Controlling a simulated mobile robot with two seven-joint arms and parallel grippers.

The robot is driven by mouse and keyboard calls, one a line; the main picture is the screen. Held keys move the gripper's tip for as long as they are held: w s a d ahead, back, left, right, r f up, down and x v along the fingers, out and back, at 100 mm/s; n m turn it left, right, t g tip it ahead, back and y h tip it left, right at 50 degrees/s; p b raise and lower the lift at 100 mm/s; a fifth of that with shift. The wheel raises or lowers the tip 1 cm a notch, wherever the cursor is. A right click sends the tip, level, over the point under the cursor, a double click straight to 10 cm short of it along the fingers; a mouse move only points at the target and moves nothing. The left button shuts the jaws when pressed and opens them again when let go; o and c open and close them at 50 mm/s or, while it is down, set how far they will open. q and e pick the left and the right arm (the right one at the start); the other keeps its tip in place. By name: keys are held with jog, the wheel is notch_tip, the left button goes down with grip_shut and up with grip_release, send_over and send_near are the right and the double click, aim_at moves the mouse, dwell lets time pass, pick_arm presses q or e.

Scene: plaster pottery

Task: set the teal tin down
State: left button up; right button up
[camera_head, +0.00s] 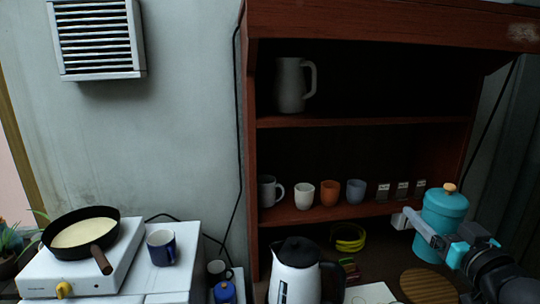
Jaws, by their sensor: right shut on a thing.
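The teal tin (444,208) is upright at the right, with a teal lid and a light wooden knob. My right gripper (411,219) reaches in from the lower right and is shut on the tin. Its fingers and wrist cover part of the tin's front and lower side. The tin is in front of the right end of the wooden shelf unit, over the counter. I cannot tell whether its base touches the counter. My left gripper is not in view.
A round wooden board (428,287) lies on the counter below the tin. A white kettle (296,272) stands to the left, with a yellow coil (348,238) behind it. Cups, including an orange cup (329,193), and small jars (402,190) line the lower shelf (300,214).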

jog(key=s+a+f+n+g+y, duration=0.2)
jog(key=s+a+f+n+y, duration=0.3)
jog(key=s+a, duration=0.45)
jog(key=s+a+f+n+g+y, duration=0.25)
jog(key=s+a+f+y, duration=0.4)
jog(key=s+a, duration=0.35)
jog(key=shift+w+d+r+m+t+h, duration=1.3)
jog(key=shift+m+t+h, duration=0.95)
jog(key=shift+m+h, duration=2.75)
pick_arm(q)
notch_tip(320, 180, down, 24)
jog(key=b, duration=2.4)
pick_arm(e)
notch_tip(320, 180, down, 24)
jog(key=n+h, duration=0.2)
jog(key=shift+r+h, duration=0.15)
jog(key=shift+h, duration=0.1)
